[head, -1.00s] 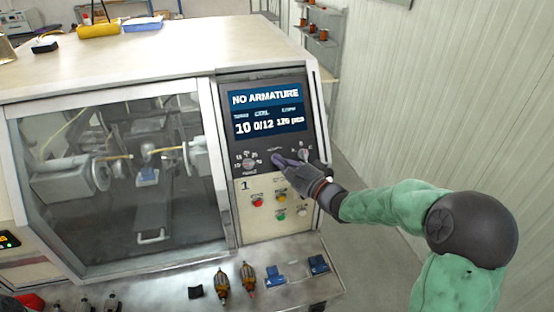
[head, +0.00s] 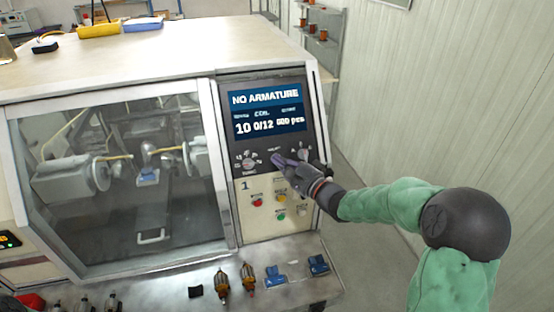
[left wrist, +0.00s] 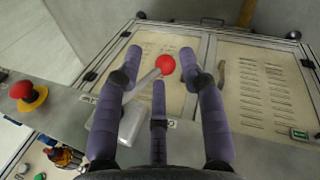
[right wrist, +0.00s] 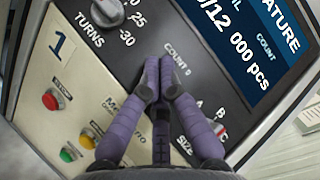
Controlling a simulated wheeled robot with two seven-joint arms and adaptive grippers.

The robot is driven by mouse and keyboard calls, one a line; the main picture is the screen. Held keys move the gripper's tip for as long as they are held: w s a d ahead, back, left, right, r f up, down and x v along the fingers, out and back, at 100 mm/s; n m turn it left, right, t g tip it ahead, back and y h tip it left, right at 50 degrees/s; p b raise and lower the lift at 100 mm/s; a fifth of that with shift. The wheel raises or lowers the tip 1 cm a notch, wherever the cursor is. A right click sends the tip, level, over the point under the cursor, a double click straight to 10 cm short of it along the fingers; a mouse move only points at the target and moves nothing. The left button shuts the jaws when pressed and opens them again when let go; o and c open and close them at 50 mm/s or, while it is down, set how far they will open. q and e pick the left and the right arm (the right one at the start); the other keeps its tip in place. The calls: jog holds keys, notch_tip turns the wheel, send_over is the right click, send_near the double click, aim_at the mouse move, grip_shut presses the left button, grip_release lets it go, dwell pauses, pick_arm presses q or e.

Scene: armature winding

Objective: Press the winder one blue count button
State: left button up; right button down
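Winder one (head: 110,80) has a dark upper panel with a screen (head: 267,109) reading NO ARMATURE, 10, 0/12 and 000 pcs. My right gripper (head: 279,160) is shut and empty, with its tips at the panel just below the screen. In the right wrist view the closed fingertips (right wrist: 159,75) lie over the spot beneath the COUNT 0 label (right wrist: 178,58). The blue count button is hidden behind them; I cannot tell whether they touch it. My left gripper (left wrist: 165,62) is open, with a red ball knob (left wrist: 165,65) between or beyond its fingers.
The TURNS knob (right wrist: 105,12) and SIZE knob (head: 303,155) flank the fingertips. Red, yellow and green buttons (head: 281,198) sit below. A front shelf (head: 180,290) holds armatures and blue parts. A red stop button (left wrist: 22,90) is near my left gripper.

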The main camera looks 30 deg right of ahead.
jog(key=shift+s+r+p, duration=0.15)
jog(key=shift+s+p, duration=0.1)
jog(key=shift+p, duration=0.05)
jog(key=s+a+r+p, duration=0.1)
jog(key=s+r+p, duration=0.2)
jog(key=s+p, duration=0.1)
jog(key=shift+s+a+r, duration=0.15)
jog(key=shift+s+r, duration=0.1)
jog(key=shift+s, duration=0.15)
dwell(0.3)
dwell(0.4)
